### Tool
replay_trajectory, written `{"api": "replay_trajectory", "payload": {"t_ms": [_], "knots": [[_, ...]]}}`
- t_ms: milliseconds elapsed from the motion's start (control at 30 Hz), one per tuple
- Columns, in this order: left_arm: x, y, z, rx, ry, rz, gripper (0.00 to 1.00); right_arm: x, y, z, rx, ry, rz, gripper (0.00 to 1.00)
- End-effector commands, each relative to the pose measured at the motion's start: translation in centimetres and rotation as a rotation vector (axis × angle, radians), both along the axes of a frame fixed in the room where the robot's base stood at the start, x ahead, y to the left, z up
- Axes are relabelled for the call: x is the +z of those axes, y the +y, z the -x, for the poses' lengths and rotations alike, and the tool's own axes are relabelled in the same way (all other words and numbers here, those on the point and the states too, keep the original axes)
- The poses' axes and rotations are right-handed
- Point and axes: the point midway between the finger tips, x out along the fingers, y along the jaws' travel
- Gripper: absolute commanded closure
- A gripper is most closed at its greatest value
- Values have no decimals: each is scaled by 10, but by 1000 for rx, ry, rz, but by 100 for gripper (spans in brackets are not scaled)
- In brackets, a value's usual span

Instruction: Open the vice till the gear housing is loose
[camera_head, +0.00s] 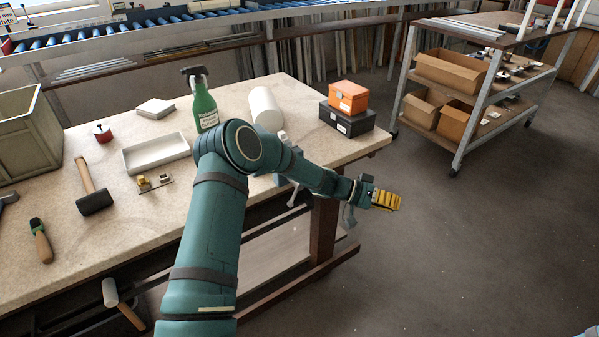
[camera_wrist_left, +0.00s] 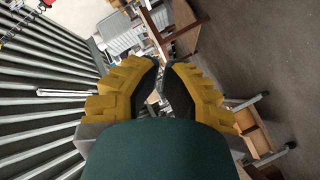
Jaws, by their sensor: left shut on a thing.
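My left gripper (camera_head: 385,199), with ridged yellow fingers, is out past the table's right front edge. In the left wrist view its fingers (camera_wrist_left: 160,72) are drawn close together. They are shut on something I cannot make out. A grey-blue piece with a thin handle (camera_head: 293,196), which looks like part of the vice, shows at the table's front edge behind my left forearm. Most of it is hidden by the arm. A small pale piece (camera_head: 282,136) shows just above the forearm; I cannot tell if it is the gear housing. My right gripper is not in view.
The table (camera_head: 130,222) holds a green spray bottle (camera_head: 204,105), a white roll (camera_head: 265,107), an orange box (camera_head: 347,96) on a dark case (camera_head: 347,119), a white tray (camera_head: 156,153) and a mallet (camera_head: 93,189). A shelf cart (camera_head: 470,110) stands behind right. The floor at right is clear.

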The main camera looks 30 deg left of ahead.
Motion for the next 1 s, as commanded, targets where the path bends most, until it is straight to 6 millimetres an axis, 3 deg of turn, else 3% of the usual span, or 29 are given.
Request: {"api": "replay_trajectory", "payload": {"t_ms": [167,367,500,633,800,1000], "knots": [[25,50,25,17,-56,-284,100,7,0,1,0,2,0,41],[63,125,64,76,-118,-597,100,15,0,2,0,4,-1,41],[96,179,101,140,-158,-789,100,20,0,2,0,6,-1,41],[123,220,138,203,-184,-928,100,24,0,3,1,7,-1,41],[144,253,175,262,-202,-1032,100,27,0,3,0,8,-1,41],[146,263,187,283,-208,-1068,100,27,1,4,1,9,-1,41]]}}
